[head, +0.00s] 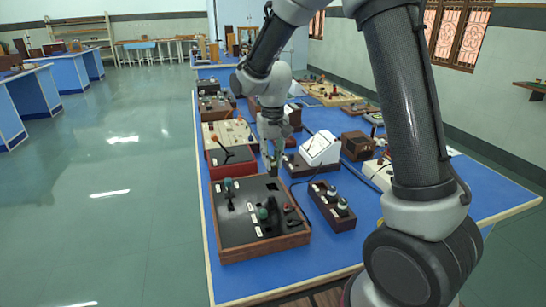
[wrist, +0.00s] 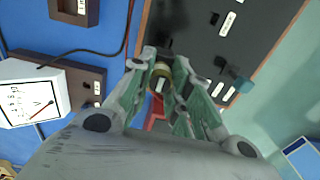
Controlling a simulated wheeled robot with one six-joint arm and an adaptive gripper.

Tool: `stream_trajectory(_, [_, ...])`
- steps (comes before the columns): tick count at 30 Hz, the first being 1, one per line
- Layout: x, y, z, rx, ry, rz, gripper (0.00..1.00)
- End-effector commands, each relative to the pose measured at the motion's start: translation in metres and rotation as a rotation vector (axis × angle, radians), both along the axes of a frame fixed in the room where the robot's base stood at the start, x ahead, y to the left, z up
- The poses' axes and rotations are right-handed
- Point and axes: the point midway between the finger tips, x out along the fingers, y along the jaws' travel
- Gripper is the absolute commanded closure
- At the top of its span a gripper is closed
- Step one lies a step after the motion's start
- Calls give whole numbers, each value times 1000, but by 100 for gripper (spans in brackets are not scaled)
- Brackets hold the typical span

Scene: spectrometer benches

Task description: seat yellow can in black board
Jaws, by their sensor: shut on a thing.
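My gripper (head: 272,168) hangs just above the far edge of the black board, pointing down. In the wrist view its two green-grey fingers (wrist: 162,72) are shut on a small yellowish can (wrist: 161,69), which shows only in part between the fingertips. In the head view the can is too small and covered to make out. The black board (head: 240,232) lies flat in a brown wooden frame at the near end of the blue bench. It carries teal and red knobs, a dark lever and white labels. In the wrist view the board (wrist: 270,28) fills the upper right.
A wooden block with two round knobs (head: 325,212) stands right of the board. A white meter (head: 320,147) stands behind it, and a red-sided box with a lever (head: 232,160) stands behind the board. Cables cross the blue bench top (head: 282,282). Open floor lies to the left.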

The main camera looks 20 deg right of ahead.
Motion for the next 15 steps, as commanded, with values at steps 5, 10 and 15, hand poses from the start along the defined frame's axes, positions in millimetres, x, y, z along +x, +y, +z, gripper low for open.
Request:
stream_trajectory(5, [-1, 0, -12, -1, 3, 1, 100])
stream_trajectory(10, [-1, 0, -23, -1, 3, 1, 100])
stream_trajectory(15, [-1, 0, -35, -1, 3, 1, 100])
